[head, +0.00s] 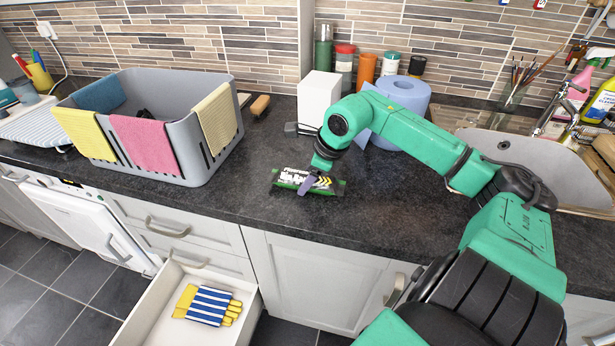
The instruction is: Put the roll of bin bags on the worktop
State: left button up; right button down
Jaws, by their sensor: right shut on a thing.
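The roll of bin bags (292,178), a small green roll with a black, white and yellow label, is on or just above the dark worktop (240,200), near its front edge. I cannot tell for sure whether it touches the surface. My right gripper (309,184) comes down on the roll from above and is shut on it. The gripper's purple finger hides part of the label. My left gripper is not in view.
A grey basket (195,165) with cloths stands to the left. A white box (318,98), blue paper roll (402,98) and several bottles stand behind. A sink (480,150) is at right. An open drawer (165,320) holds striped gloves (208,305).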

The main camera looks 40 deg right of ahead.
jog(key=shift+c, duration=0.6)
grip_release()
jog(key=shift+r, duration=0.1)
jog(key=shift+s+r+b, duration=0.15)
jog(key=shift+r+b, duration=0.1)
jog(key=shift+b, duration=0.05)
jog(key=b+v, duration=0.3)
jog(key=v, duration=0.8)
jog(key=shift+s, duration=0.15)
jog(key=shift+r, duration=0.1)
